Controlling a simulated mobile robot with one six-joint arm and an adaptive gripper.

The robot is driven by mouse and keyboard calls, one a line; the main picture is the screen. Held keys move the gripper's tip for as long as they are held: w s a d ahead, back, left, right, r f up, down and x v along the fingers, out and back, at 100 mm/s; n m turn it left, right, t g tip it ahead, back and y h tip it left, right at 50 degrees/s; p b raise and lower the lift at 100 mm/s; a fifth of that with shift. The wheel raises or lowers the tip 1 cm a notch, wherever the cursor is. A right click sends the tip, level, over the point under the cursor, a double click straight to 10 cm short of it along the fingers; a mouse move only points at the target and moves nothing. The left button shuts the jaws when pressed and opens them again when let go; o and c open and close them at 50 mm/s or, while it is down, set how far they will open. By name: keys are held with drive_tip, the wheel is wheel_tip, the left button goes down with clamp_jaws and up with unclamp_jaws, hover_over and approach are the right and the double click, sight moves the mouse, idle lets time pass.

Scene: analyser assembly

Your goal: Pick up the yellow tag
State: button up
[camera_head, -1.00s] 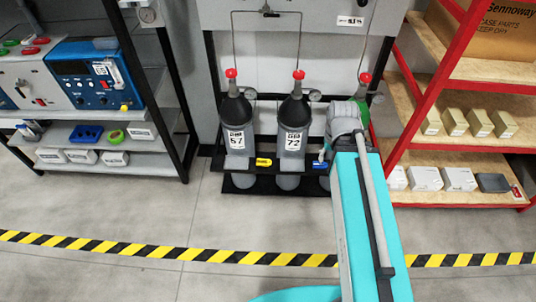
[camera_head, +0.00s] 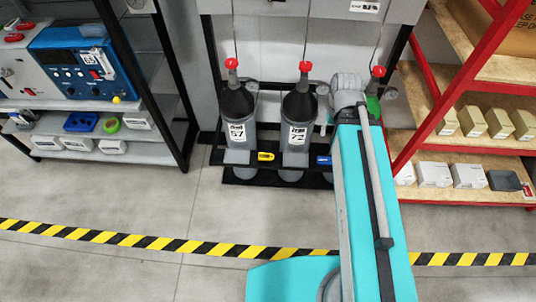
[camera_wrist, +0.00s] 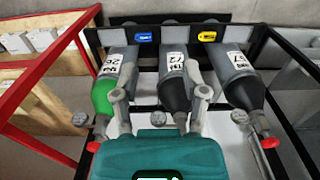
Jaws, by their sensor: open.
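The yellow tag (camera_head: 265,157) hangs on the dark rail between the cylinders marked 57 and 72 in the head view. In the wrist view the yellow tag (camera_wrist: 207,36) is at the top, right of centre, beyond my fingertips. My gripper (camera_wrist: 160,70) is open and empty, its two fingers pointing up the wrist picture toward the rail. The tag lies ahead and to the right of the fingers there, apart from them. In the head view my arm hides most of the gripper.
A blue tag (camera_head: 323,160) sits on the same rail. Dark gas cylinders (camera_head: 238,115) with red knobs stand in the rack. A red-framed shelf (camera_head: 440,100) is close on the right, a black-framed shelf (camera_head: 150,107) on the left. The floor in front is clear, crossed by striped tape (camera_head: 130,240).

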drive_tip(key=shift+a, duration=0.3)
drive_tip(key=o, duration=0.6)
drive_tip(key=shift+w+a+f+b, duration=0.1)
drive_tip(key=shift+a+f+b, duration=0.05)
drive_tip(key=shift+f+b, duration=0.15)
drive_tip(key=w+a+f+m+y+b, duration=0.3)
drive_tip(key=w+f+m+b, duration=0.3)
drive_tip(key=f+b, duration=1)
drive_tip(key=w+a+f+m+y+b, duration=0.4)
drive_tip(key=w+f+b, duration=0.6)
drive_tip(key=f+b, duration=0.7)
drive_tip(key=w+a+f+m+y+b, duration=0.3)
drive_tip(key=w+f+m+y+b, duration=0.3)
drive_tip(key=f+b, duration=1)
drive_tip(key=shift+w+a+f+m+b, duration=0.15)
drive_tip(key=shift+w+m+b, duration=0.3)
drive_tip(key=shift+b, duration=2.35)
drive_tip(key=shift+w+a+f+m+b, duration=0.1)
drive_tip(key=shift+w+m+b, duration=0.35)
drive_tip(key=shift+b, duration=2.3)
drive_tip(key=shift+w+f+m+b, duration=0.3)
drive_tip(key=shift+w+f+b, duration=0.25)
drive_tip(key=shift+b, duration=0.35)
drive_tip(key=shift+r+y, duration=0.1)
drive_tip(key=shift+y, duration=0.2)
